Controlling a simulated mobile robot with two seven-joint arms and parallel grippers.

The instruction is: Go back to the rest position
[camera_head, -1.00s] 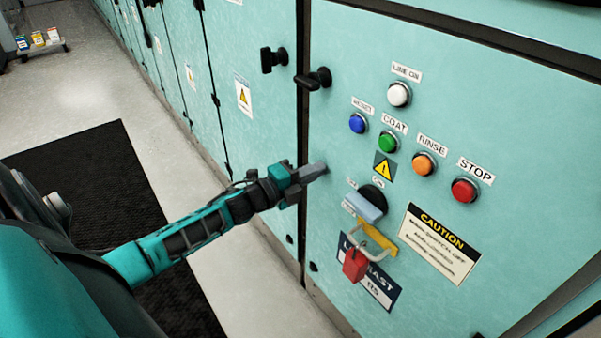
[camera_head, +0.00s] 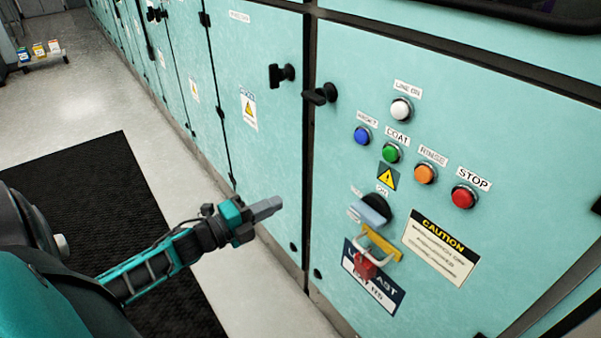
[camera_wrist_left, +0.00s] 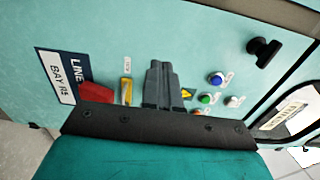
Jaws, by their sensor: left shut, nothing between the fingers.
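My left gripper (camera_head: 266,208) is shut and empty, its grey fingers in front of the teal cabinet (camera_head: 270,140), left of the panel with buttons and clear of it in the head view. In the left wrist view the closed fingers (camera_wrist_left: 160,82) point at the panel and hide part of it. My right gripper is in neither view. The rotary switch (camera_head: 371,209) has a light blue handle. A yellow hasp (camera_head: 384,246) with a red padlock (camera_head: 365,265) hangs below it.
Blue (camera_head: 362,135), green (camera_head: 392,152), orange (camera_head: 425,173), red (camera_head: 463,196) and white (camera_head: 401,109) buttons are on the panel. Black door handles (camera_head: 320,95) stick out to their left. A dark mat (camera_head: 85,180) lies on the open floor at left.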

